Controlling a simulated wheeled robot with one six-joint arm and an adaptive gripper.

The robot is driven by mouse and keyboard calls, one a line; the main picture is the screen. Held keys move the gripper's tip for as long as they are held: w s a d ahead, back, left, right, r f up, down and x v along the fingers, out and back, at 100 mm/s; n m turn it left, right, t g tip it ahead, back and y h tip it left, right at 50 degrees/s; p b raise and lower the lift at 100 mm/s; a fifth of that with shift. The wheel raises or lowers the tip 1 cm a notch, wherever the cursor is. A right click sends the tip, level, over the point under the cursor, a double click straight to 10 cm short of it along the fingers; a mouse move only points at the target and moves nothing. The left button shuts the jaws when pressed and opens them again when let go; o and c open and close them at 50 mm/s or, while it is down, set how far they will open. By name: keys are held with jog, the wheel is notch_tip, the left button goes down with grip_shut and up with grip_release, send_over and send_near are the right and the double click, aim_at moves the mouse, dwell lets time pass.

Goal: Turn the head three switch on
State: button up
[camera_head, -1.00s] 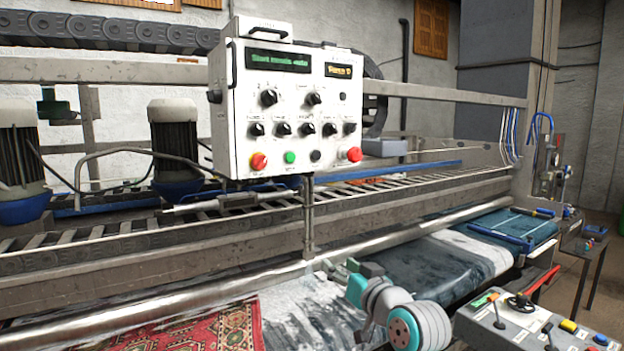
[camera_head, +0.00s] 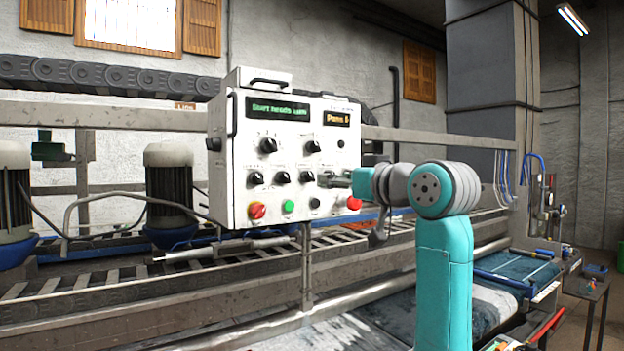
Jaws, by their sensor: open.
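The white control box (camera_head: 240,160) stands on a post, with two lit displays on top. Two larger black knobs sit below them, then a row of smaller black knobs, such as the one right of the row's middle (camera_head: 307,177). Their labels are too small to read, so I cannot tell which is the head three switch. My gripper (camera_head: 326,180) is open in front of the right part of this row, side-on to the box. It hides the knobs at the row's right end. I cannot tell whether it touches the panel.
A red knob (camera_head: 257,211), a green button (camera_head: 288,206), a black button (camera_head: 315,203) and a red button (camera_head: 354,203) line the bottom of the box. A metal rail (camera_head: 440,140) runs behind. Motors (camera_head: 168,185) stand at the left. A wet rug lies below.

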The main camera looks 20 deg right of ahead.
aim_at(312, 178)
jog(key=x, duration=0.9)
jog(key=shift+w+a+f, duration=0.1)
jog(key=shift+w, duration=0.25)
grip_shut()
